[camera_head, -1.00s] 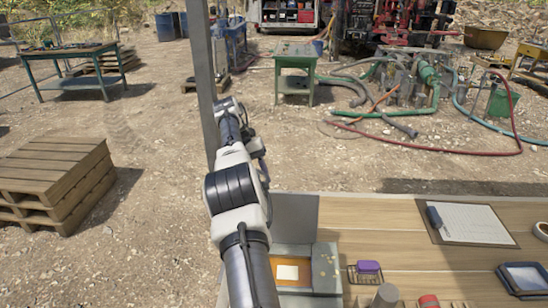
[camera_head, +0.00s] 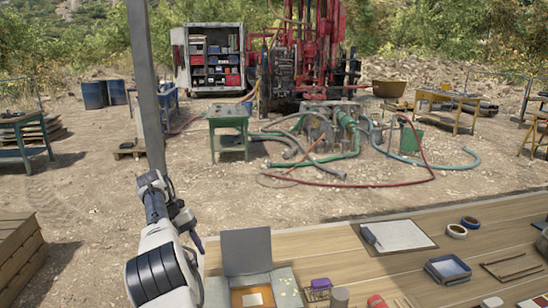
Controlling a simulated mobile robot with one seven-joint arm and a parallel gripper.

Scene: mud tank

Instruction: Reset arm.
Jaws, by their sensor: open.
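My arm, white, grey and black, rises from the lower left edge of the head view. Its far end, with my gripper (camera_head: 160,188), shows small and dark in front of the grey post. The finger shapes are hard to make out, partly hidden by the arm's own links. My gripper is open, and I see nothing held in it. It is left of the wooden worktop and appears apart from the things on it.
The wooden worktop (camera_head: 335,250) holds a box with a raised grey lid (camera_head: 246,251), a purple block (camera_head: 320,283), a clipboard (camera_head: 398,236), tape rolls and a blue tray (camera_head: 447,269). A grey post (camera_head: 147,90) stands beside the arm.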

